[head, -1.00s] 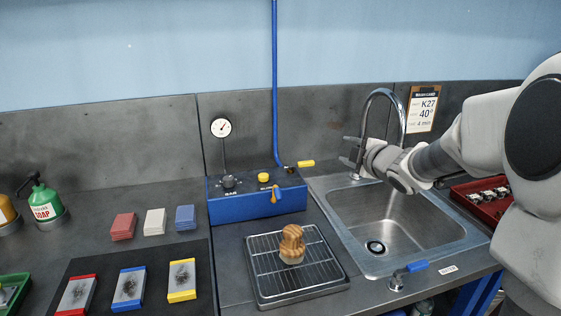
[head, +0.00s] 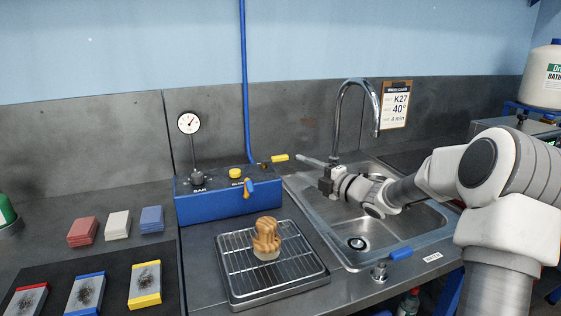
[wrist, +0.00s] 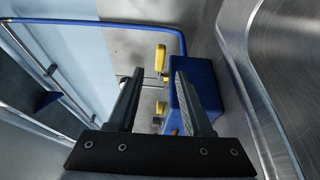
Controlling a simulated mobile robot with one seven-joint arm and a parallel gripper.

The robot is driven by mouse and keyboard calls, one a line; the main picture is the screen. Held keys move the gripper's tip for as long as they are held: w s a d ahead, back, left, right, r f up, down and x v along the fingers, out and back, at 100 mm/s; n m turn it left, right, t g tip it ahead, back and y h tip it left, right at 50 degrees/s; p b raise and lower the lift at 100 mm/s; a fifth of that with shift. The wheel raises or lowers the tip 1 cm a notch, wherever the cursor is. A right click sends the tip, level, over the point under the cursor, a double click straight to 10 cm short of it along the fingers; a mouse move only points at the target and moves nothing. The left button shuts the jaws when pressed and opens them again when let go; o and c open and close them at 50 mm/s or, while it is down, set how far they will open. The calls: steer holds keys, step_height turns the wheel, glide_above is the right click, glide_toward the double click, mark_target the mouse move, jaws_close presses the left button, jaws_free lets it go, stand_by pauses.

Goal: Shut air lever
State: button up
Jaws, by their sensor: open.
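A yellow-handled lever (head: 279,158) sticks out sideways to the right at the foot of the blue pipe, at the back right of the blue box (head: 214,203). In the wrist view the yellow handle (wrist: 160,57) shows beyond and between my fingertips, with the blue box (wrist: 201,90) to the right. My gripper (head: 304,161) is open and empty, right of the lever, its fingers pointing left toward it. No contact with the lever shows.
The tall tap (head: 338,115) stands close behind my gripper, and the sink (head: 350,225) lies below. A rack (head: 300,285) holds a wooden-looking piece (head: 266,238).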

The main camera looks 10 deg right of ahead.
mark_target(283, 159)
steer(key=x, duration=0.9)
steer(key=shift+w+a+b, duration=0.15)
steer(key=shift+w+b, duration=0.05)
steer(key=shift+b, duration=0.15)
steer(key=shift+c, duration=0.2)
jaws_close()
stand_by(0.7)
